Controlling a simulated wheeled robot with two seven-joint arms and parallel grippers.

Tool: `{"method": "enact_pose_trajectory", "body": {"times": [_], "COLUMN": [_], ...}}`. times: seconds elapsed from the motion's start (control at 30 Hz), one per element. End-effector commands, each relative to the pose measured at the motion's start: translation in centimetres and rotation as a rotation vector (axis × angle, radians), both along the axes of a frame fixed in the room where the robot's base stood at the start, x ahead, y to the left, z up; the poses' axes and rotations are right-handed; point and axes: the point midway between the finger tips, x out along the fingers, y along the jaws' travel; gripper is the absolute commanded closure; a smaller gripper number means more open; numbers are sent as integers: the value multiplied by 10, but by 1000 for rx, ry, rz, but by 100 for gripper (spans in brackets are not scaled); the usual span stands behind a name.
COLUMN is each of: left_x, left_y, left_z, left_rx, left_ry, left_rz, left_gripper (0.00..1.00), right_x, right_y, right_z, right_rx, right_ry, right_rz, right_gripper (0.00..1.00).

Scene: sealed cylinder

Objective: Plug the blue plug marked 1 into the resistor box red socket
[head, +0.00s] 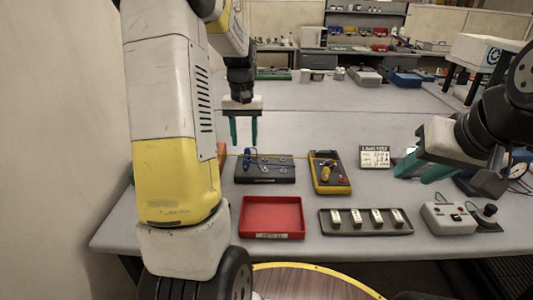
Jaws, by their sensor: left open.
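Something blue (247,160), perhaps the blue plug with its lead, lies at the left end of a dark box (266,180) with several small knobs or terminals on top. The mark 1 is too small to read. I cannot tell for sure which box is the resistor box, and no red socket can be made out. My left gripper (243,131) points down, open and empty, above the left part of the dark box. My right gripper (417,170) is at the right, its teal fingers apart and empty, over the table right of a small label card (374,157).
A yellow-rimmed meter (318,183) stands right of the dark box. A red tray (272,214), a dark rack (345,229) of several small blocks and a grey button box (447,219) line the front. The table behind the dark box is mostly clear.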

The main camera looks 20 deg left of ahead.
Motion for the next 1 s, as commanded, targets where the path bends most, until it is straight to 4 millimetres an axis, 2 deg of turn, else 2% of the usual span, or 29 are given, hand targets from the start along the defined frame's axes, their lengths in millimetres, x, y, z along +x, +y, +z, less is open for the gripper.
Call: {"method": "enact_pose_trajectory", "body": {"times": [0.37, 0.57, 0.8, 1.0], "left_x": [0, -1, -1, -1], "left_y": [0, 0, 0, 0], "left_z": [-4, -26, -61, -81], "left_rx": [0, -1, -1, 0], "left_ry": [0, 2, 2, 0], "left_rz": [-1, -1, -1, -1], "left_gripper": [56, 56, 56, 56], "right_x": [0, 0, 0, 0], "right_y": [0, 0, 0, 0], "right_z": [0, 0, 0, 0], "right_rx": [0, 0, 0, 0], "right_ry": [0, 0, 0, 0], "right_rz": [0, 0, 0, 0], "right_gripper": [64, 64, 64, 64]}}
